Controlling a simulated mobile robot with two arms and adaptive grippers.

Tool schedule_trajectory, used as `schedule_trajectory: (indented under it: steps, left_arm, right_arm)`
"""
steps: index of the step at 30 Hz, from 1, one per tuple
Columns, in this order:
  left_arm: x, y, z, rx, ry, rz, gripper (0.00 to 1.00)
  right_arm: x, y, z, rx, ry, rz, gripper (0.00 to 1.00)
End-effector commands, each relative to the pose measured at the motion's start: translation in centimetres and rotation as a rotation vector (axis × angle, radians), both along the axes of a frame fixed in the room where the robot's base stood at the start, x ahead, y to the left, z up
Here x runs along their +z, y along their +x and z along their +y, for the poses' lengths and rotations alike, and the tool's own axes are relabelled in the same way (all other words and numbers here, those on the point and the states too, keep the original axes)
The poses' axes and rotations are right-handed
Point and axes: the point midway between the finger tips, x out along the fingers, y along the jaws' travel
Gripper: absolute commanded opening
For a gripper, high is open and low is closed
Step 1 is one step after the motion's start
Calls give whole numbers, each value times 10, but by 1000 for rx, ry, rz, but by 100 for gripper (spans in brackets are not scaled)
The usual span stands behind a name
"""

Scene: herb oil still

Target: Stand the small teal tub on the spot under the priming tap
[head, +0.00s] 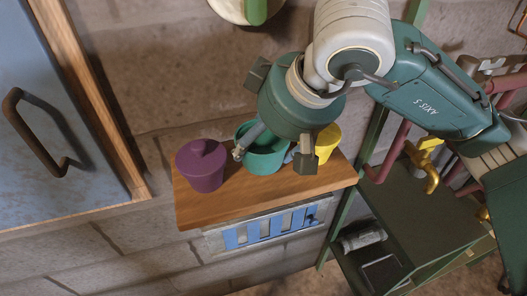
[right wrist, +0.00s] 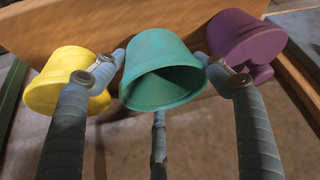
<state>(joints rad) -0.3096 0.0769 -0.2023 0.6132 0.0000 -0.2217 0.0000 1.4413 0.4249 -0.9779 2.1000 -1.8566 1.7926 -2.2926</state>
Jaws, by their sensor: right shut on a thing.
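The small teal tub (head: 262,160) is upright at the wooden shelf, between a purple lidded pot and a yellow tub. My right gripper (head: 265,149) comes down over it from above, and its fingers are shut on the tub. In the right wrist view the teal tub (right wrist: 163,72) sits between the fingertips (right wrist: 160,66), its open mouth facing the camera. I cannot tell whether its base touches the shelf. A brass tap with a yellow handle (head: 425,170) is at the right, above a dark green bench; I see no clear spot marking under it. My left gripper is out of view.
The purple pot (head: 201,166) and yellow tub (head: 327,142) stand close on either side on the wooden shelf (head: 215,209). A blue cabinet door (head: 62,130) is at left. The dark green bench (head: 395,205) holds a grey cylindrical object (head: 362,237). Red pipes run near the tap.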

Motion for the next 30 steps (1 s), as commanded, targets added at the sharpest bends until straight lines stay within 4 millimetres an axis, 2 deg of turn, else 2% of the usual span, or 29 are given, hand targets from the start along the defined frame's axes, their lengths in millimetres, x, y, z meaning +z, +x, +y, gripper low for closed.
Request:
schedule_trajectory:
  steps: [1, 2, 4, 15, 16, 18, 19, 30]
  left_arm:
    - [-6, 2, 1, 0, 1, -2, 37]
    - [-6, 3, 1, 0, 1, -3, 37]
    - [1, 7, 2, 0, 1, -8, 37]
    - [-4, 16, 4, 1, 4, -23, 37]
    - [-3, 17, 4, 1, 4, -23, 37]
    - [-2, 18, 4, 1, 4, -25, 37]
    - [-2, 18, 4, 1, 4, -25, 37]
    - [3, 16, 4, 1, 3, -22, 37]
  right_arm:
    - [-11, 2, 0, 1, 1, 3, 40]
    - [-14, 4, 0, 2, 1, 2, 40]
    - [-14, 10, 0, 3, 2, 3, 40]
    - [-19, 11, 0, 4, 1, -2, 40]
    - [-19, 11, 0, 4, 0, -1, 74]
    - [-18, 11, 0, 4, 0, 0, 88]
    - [-18, 11, 0, 4, 0, 0, 92]
    - [-13, 11, 0, 4, 0, -1, 92]
